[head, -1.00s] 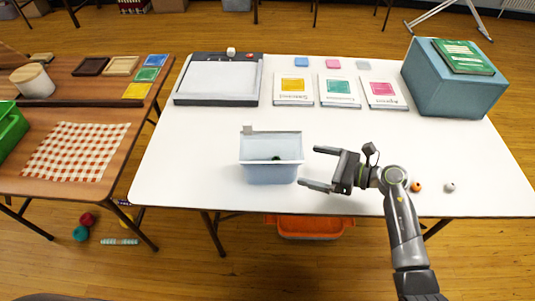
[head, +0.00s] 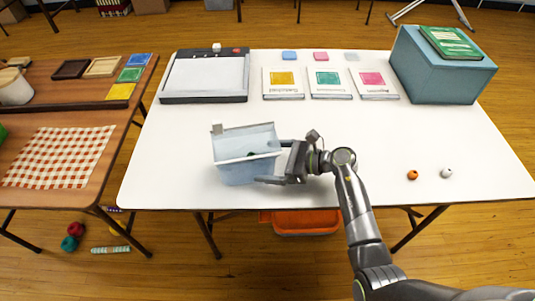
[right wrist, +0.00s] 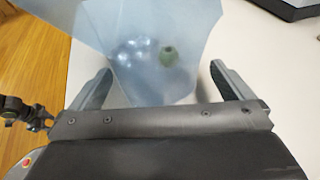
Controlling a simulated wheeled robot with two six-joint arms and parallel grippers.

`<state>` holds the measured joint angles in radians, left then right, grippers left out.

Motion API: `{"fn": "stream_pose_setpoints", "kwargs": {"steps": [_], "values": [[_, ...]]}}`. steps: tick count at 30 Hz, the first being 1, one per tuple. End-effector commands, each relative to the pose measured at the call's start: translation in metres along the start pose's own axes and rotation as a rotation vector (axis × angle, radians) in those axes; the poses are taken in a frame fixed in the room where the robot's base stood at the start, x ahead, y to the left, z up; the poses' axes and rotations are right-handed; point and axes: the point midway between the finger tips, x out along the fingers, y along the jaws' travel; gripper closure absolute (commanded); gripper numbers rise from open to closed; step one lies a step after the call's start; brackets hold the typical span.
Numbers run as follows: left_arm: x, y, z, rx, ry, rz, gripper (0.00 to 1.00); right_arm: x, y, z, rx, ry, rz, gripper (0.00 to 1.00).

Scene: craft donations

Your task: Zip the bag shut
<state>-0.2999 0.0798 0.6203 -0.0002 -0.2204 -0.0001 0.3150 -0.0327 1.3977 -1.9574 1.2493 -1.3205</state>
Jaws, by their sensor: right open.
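The bag (head: 247,173) is a translucent pale blue pouch standing open-topped near the table's front edge. A small grey tab (head: 217,129) sits at its upper left corner. A dark green item shows inside it. My right gripper (head: 275,162) is at the bag's right end, open, with one finger on the far side and one on the near side. In the right wrist view the bag (right wrist: 125,50) reaches in between the open fingers (right wrist: 160,85), and the green item (right wrist: 168,55) shows through its wall. I cannot tell whether the fingers touch the bag. My left gripper is out of view.
An orange bead (head: 412,175) and a white bead (head: 446,173) lie right of my arm on the white table (head: 160,180). A paper trimmer (head: 205,78), several labelled cards and a blue box (head: 440,75) stand at the back.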

Motion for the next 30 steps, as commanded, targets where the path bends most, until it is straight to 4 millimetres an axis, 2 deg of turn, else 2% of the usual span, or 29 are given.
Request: {"fn": "stream_pose_setpoints", "kwargs": {"steps": [4, 13, 14, 20, 25, 26, 30], "values": [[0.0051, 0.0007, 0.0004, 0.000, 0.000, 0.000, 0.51, 0.0083, 0.0001, -0.0002, 0.001, -0.001, 0.001, 0.00], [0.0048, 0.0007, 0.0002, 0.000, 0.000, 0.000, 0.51, 0.0094, 0.0001, 0.0006, 0.001, 0.000, 0.000, 0.00], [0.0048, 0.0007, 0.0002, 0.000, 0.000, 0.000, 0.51, 0.0093, 0.0001, 0.0006, 0.001, 0.000, 0.000, 0.01], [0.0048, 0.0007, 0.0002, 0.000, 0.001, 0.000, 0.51, 0.0092, 0.0001, 0.0005, 0.001, 0.000, 0.000, 0.28], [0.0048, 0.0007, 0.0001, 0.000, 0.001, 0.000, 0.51, 0.0091, 0.0001, 0.0005, 0.000, 0.000, 0.000, 0.30], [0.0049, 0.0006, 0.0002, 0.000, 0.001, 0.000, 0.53, 0.0091, 0.0001, 0.0004, 0.000, 0.000, 0.000, 0.30], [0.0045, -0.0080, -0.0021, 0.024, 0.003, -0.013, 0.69, 0.0090, 0.0001, 0.0004, 0.001, 0.000, 0.000, 0.30]]}}
